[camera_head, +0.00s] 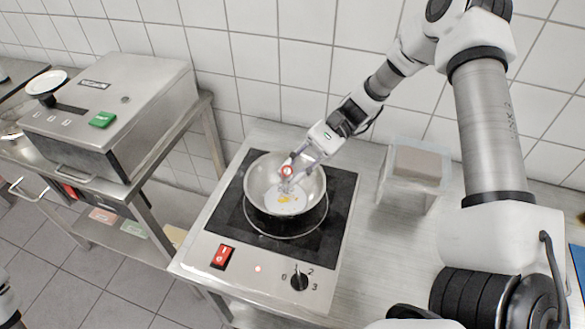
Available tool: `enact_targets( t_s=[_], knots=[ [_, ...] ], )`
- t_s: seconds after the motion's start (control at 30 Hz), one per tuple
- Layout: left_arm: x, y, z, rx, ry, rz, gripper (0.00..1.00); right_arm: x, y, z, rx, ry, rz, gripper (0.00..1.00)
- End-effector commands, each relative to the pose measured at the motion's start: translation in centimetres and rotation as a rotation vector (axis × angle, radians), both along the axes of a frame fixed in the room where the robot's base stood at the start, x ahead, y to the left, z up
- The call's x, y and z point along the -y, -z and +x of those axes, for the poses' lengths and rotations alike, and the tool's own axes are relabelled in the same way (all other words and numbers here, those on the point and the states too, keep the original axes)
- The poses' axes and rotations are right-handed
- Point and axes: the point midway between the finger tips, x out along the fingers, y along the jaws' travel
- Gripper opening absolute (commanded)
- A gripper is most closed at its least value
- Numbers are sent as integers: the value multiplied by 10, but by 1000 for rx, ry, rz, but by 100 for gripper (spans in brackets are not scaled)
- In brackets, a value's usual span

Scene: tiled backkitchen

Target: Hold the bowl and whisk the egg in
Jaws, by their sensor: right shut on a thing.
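A shiny metal bowl (257,178) sits on the black hob (229,216) of a cooker. Egg (284,199) shows as a yellow spot with white around it in the bottom of the bowl. My right gripper (291,170) reaches into the bowl from the upper right and is shut on the whisk (287,187). The whisk's lower end is in the bowl near the egg; its fine shape is too small to make out. My left gripper is not in view; only a bit of my left arm shows at the lower left edge.
The cooker has a red switch (221,256) and a black knob (299,281) at its front. A clear container (413,172) with brownish contents stands right of the hob. A metal appliance (118,110) stands on a separate table at the left, with a floor gap between.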

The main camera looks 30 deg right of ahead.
Motion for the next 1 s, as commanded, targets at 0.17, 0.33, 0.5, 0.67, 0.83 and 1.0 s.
enact_targets(
  t_s=[0.17,0.33,0.5,0.67,0.83,1.0],
  knots=[
    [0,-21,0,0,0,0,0,-3,-22,-7,0,0,1,0],
    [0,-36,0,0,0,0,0,-5,-37,-14,0,0,2,0],
    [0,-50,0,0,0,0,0,-7,-51,-20,0,1,1,0],
    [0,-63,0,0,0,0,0,-10,-65,-27,-1,1,1,0],
    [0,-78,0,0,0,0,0,-12,-79,-33,0,1,1,0],
    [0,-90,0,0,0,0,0,-14,-92,-39,1,1,1,0]
  ],
)
